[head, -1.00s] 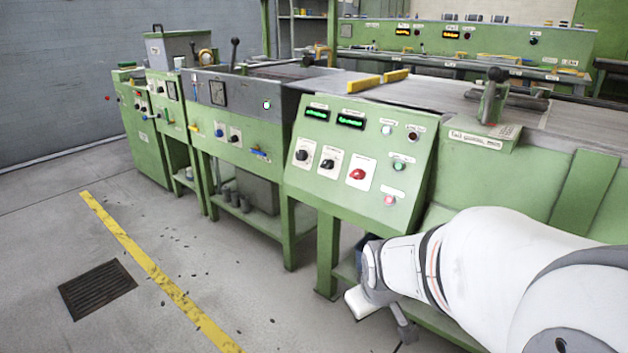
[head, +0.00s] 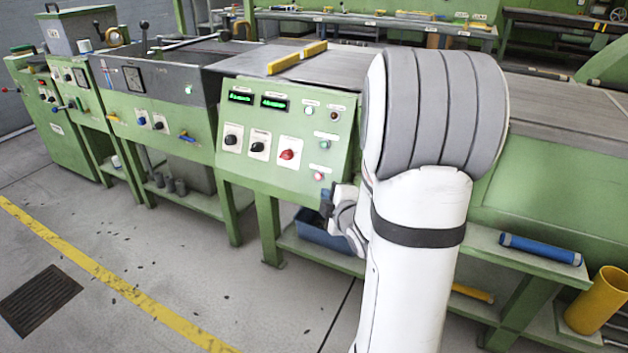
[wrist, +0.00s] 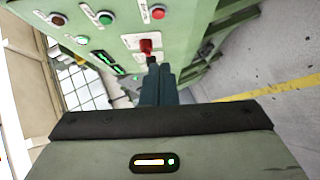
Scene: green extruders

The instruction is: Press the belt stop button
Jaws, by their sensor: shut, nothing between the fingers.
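The green control panel (head: 285,125) carries several buttons and knobs. A red button (head: 319,176) sits at its lower right, with a green button (head: 325,145) above it. In the wrist view the red button (wrist: 158,12) is at the top, right of the green button (wrist: 106,18). Their labels are too small to read. A red knob (wrist: 146,47) on a white plate lies just beyond the fingertips in the wrist view. My gripper (wrist: 152,66) is shut and empty, pointing toward the panel; contact cannot be told. In the head view my gripper (head: 328,207) is just below the panel's lower right corner.
Two black knobs (head: 245,142) are left of the red knob. A blue bin (head: 325,230) stands on the shelf under the panel. A blue roller (head: 541,249) and a yellow cylinder (head: 597,300) are at the right. The floor in front is open.

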